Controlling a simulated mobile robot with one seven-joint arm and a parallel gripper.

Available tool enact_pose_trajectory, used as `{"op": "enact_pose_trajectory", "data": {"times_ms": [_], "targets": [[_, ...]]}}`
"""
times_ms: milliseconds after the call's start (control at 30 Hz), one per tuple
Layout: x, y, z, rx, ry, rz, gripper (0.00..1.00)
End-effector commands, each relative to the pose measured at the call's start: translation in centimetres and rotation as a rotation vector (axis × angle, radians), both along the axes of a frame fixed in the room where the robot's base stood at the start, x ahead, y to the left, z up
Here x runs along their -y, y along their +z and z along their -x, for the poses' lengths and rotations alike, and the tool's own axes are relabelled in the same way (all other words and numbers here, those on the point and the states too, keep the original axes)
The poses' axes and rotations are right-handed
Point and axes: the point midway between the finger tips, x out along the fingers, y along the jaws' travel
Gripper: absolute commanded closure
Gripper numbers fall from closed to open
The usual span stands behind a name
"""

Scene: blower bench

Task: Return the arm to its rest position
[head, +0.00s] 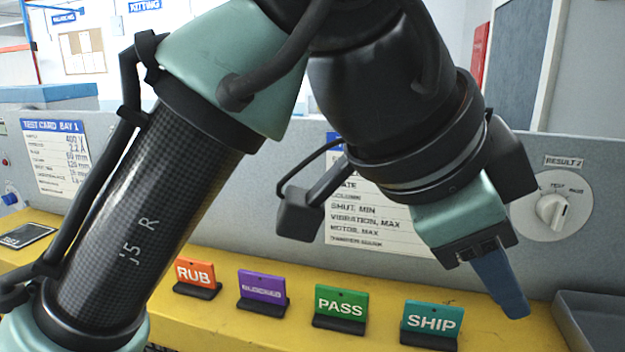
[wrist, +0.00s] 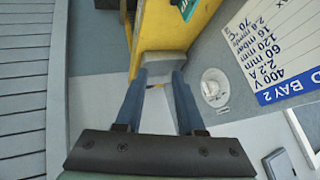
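My arm fills the upper and left part of the head view, bent over the yellow bench. My gripper (head: 508,295) hangs at the right, tilted down, in front of the grey panel and right of the SHIP sign. Its blue fingers overlap in that view. In the wrist view my gripper (wrist: 158,80) shows two blue fingers apart, with nothing held between them. A white rotary knob (head: 552,211) on a round plate under a RESULT 2 label is above and right of the gripper; a round white dial also shows in the wrist view (wrist: 214,88).
Orange RUB (head: 195,272), purple (head: 262,288), green PASS (head: 341,302) and teal SHIP (head: 432,318) signs stand along the yellow bench (head: 235,325). A grey tray (head: 590,315) is at the lower right. Test cards (head: 56,155) hang on the panel.

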Motion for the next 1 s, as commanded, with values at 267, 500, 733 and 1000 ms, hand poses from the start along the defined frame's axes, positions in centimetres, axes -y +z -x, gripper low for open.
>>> {"op": "enact_pose_trajectory", "data": {"times_ms": [267, 500, 733, 1000], "targets": [[5.0, 5.4, -4.5, 0.288, 0.241, 0.537, 0.62], [0.4, 11.4, -6.1, 0.544, 0.534, 1.064, 0.62], [-8.6, 12.7, -3.5, 0.828, 0.799, 1.398, 0.62], [-13.4, 12.3, 0.0, 1.041, 0.918, 1.497, 0.62]]}}
